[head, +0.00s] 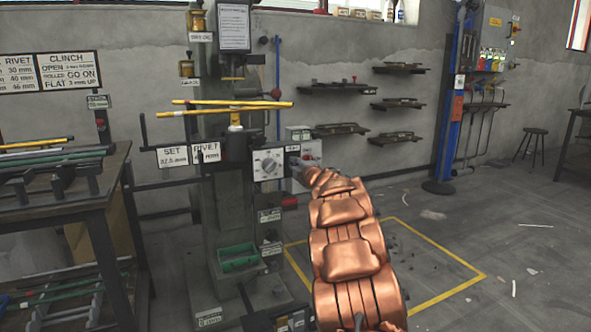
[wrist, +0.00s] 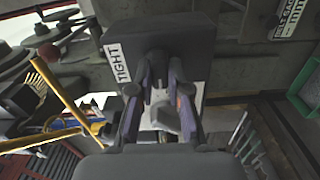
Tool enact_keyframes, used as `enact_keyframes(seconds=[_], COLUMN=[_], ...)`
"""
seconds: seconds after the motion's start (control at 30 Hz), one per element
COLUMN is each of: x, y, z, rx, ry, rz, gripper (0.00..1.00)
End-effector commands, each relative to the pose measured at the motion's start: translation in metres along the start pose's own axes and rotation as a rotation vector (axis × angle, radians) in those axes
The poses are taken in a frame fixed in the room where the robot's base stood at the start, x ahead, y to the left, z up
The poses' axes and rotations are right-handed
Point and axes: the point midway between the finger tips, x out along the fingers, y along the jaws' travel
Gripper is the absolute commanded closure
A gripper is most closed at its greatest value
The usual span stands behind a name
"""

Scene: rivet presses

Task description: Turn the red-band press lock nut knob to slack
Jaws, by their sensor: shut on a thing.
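In the wrist view my gripper (wrist: 158,88) has its two dark fingers closed on the sides of a grey lock nut knob (wrist: 160,112). The knob stands in front of a dark plate (wrist: 188,62) with a white TIGHT label (wrist: 117,62) at its left. The knob's pointer and any SLACK label cannot be made out. In the head view my copper arm reaches up to the right side of the grey press (head: 222,212). My gripper there is small and mostly hidden behind the arm, and the knob is not visible. I cannot make out a red band.
A white dial panel (head: 268,163) sits on the press front, left of my arm. Yellow bars (head: 235,106) cross above it. A green tray (head: 238,257) is low on the press. A dark workbench (head: 70,205) stands at left. Floor right of my arm is mostly open.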

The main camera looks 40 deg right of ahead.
Motion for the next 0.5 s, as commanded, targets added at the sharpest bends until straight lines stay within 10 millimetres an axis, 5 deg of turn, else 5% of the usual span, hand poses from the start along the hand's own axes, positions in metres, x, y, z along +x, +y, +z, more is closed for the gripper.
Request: enact_keyframes(seconds=[0.5], x=[-0.0003], y=[-0.0021], z=[0.0006], rx=[-0.082], ry=[-0.001], rz=[-0.003], gripper=[1.0])
